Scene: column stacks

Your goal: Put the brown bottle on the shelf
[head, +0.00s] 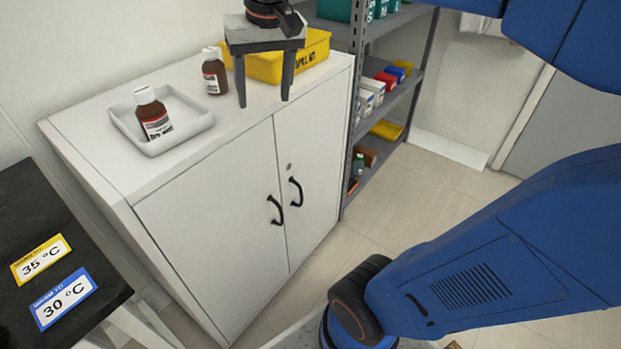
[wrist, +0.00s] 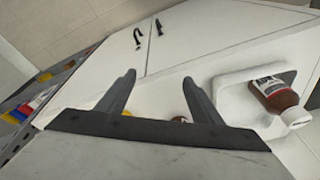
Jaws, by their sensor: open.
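Two brown bottles with white caps and white labels stand on the white cabinet. One brown bottle (head: 154,116) is in a white tray (head: 183,142); it also shows in the wrist view (wrist: 274,93). The other brown bottle (head: 214,75) stands outside the tray, behind it; in the wrist view only a brown sliver (wrist: 187,117) shows past my gripper. My gripper (head: 264,100) is open and empty above the cabinet, its fingers pointing down, right of the second bottle. The grey shelf rack (head: 356,95) stands right of the cabinet, with several items on its levels.
A yellow spill kit box (head: 318,46) sits behind my gripper on the cabinet (head: 213,211). The shelf holds green containers, small boxes and a yellow item (head: 386,129). A dark table (head: 25,205) with temperature labels is at left. Floor (head: 420,210) right of the cabinet is clear.

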